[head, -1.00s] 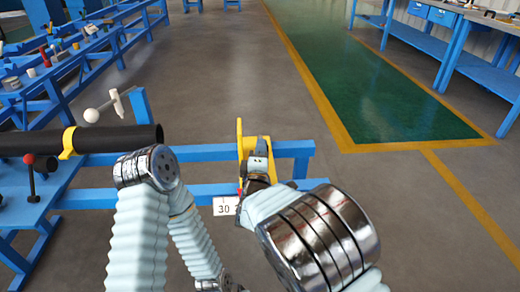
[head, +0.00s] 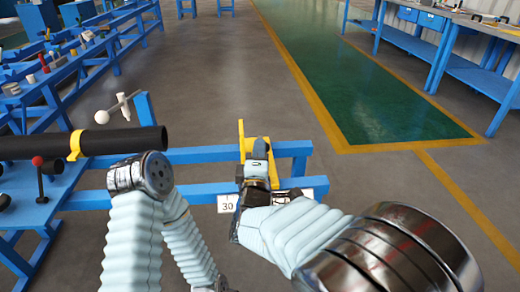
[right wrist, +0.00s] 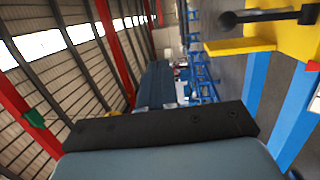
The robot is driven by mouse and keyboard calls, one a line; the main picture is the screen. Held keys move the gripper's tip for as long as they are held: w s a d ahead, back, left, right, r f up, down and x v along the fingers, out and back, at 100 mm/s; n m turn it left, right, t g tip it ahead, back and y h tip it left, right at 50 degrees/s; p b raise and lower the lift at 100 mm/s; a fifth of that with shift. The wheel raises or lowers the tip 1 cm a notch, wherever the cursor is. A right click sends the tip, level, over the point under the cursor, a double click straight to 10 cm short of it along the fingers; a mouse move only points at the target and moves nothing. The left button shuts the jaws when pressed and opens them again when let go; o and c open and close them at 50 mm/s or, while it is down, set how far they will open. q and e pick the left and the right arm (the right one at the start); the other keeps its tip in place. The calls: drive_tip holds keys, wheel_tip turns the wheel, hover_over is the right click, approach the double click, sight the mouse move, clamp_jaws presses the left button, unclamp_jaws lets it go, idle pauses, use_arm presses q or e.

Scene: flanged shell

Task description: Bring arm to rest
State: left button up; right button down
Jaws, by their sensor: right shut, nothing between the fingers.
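My right arm reaches in from the lower right in the head view. Its gripper (head: 260,148) is shut and empty, in front of the yellow bracket (head: 241,135) on the blue frame. From the head view I cannot tell whether it touches the bracket. In the right wrist view the yellow bracket (right wrist: 290,25) fills the top right corner, with a black knobbed lever beside it. My left arm is bent at the left of the head view, and its gripper is out of the picture.
A black pipe (head: 110,142) with a yellow clamp (head: 76,145) lies on the blue frame (head: 205,154) at left. A red-knobbed lever (head: 38,162) stands near it. A "30" label (head: 227,203) hangs on the lower rail.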

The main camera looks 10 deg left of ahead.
drive_tip(key=shift+s, duration=0.1)
drive_tip(key=w+d+f+m+g, duration=0.2)
drive_tip(key=d+f, duration=0.1)
drive_tip(key=f, duration=0.4)
drive_tip(key=w+d+f+m+g, duration=0.1)
drive_tip(key=d+f+g, duration=0.1)
drive_tip(key=d+f, duration=0.3)
drive_tip(key=s+d+f+m+g+h, duration=0.1)
drive_tip(key=s+d+f+m+g, duration=0.25)
drive_tip(key=f, duration=0.65)
drive_tip(key=s+d+f+m+g, duration=0.25)
drive_tip(key=d+f, duration=0.25)
drive_tip(key=f, duration=0.5)
drive_tip(key=s+d+f+m+g+y, duration=0.1)
drive_tip(key=s+f+m+g, duration=0.3)
drive_tip(key=s, duration=0.5)
drive_tip(key=s+d+f+m+g+y, duration=0.1)
drive_tip(key=s+d+f+m+g, duration=0.2)
drive_tip(key=s+f+m, duration=0.4)
drive_tip(key=s+f+g, duration=0.1)
drive_tip(key=s, duration=0.2)
drive_tip(key=shift+s+d+f+m+g+y, duration=0.15)
drive_tip(key=shift+s+d+m+g+y, duration=0.15)
drive_tip(key=shift+d+m+y, duration=0.1)
